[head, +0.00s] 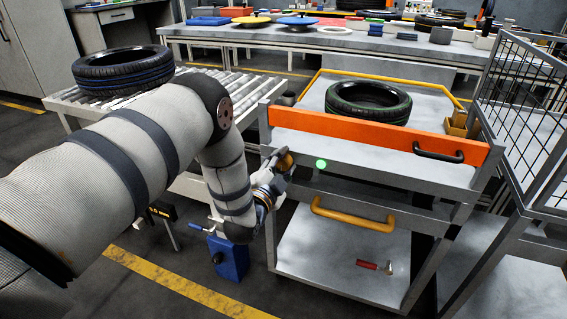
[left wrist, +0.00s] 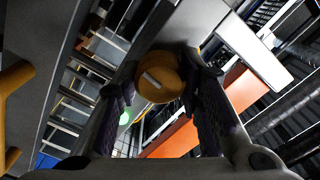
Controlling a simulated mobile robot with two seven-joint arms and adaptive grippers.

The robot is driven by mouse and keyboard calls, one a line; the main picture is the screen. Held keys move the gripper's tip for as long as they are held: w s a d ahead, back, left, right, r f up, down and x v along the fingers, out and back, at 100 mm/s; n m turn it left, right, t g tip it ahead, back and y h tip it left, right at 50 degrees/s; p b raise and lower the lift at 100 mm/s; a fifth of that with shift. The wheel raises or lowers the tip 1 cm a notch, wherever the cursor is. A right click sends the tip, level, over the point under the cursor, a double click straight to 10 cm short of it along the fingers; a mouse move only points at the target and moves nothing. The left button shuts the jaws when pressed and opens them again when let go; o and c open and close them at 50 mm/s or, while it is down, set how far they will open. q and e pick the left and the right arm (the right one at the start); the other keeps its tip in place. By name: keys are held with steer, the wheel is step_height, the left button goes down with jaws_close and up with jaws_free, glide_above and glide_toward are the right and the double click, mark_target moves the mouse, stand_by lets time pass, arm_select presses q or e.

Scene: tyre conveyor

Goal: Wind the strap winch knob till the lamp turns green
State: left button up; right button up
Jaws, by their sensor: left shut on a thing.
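The winch knob (head: 285,160) is a round ochre knob at the left end of the cart's front rail. In the left wrist view the knob (left wrist: 160,78) sits between my two dark fingers, with a pale bar across its face. My left gripper (head: 277,170) is shut on it and partly covers it in the head view. The lamp (head: 321,164) on the rail, just right of the knob, glows green. It also glows green in the left wrist view (left wrist: 124,118). The strap itself cannot be made out. My right gripper is not in view.
The cart holds a green-striped tyre (head: 368,103) behind an orange board (head: 375,134). A yellow handle (head: 352,215) juts from its front. A roller conveyor (head: 235,91) with a blue-striped tyre (head: 123,70) stands left. A wire cage (head: 525,110) stands close on the right.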

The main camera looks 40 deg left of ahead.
arm_select(q)
steer(key=o, duration=1.2)
steer(key=shift+s, duration=0.15)
steer(key=v, duration=1.1)
steer(key=shift+s, duration=0.4)
steer(key=shift+f, duration=0.1)
